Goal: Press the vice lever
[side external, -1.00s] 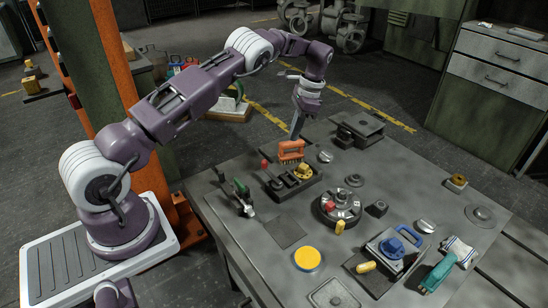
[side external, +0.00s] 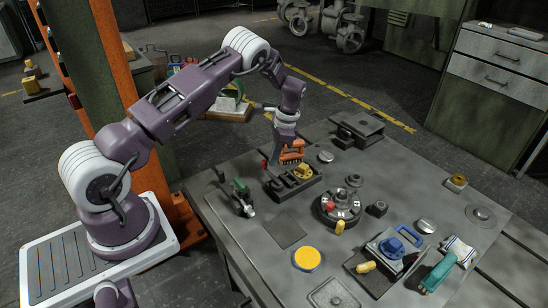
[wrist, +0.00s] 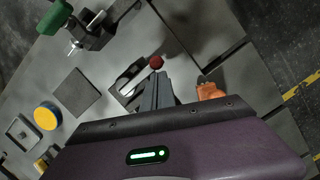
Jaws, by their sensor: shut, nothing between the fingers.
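The vice lever appears to be the short lever with a red ball knob (side external: 264,164), at the left end of a dark block (side external: 277,192), likely the vice. In the wrist view the red knob (wrist: 156,62) shows just beyond the fingertips. My gripper (side external: 272,165) is shut and empty, pointing down beside the knob. In the wrist view the closed fingers (wrist: 158,76) end close to it; I cannot tell whether they touch. Part of the block is hidden behind the fingers there. A yellow brass part (side external: 303,171) sits at the block's right.
An orange brush (side external: 292,150) stands just behind my gripper. A green-handled clamp (side external: 241,188) is to the left. A round dial fixture (side external: 340,205) is to the right, and a yellow disc (side external: 307,258) lies in front. A flat dark plate (side external: 285,230) leaves low room between.

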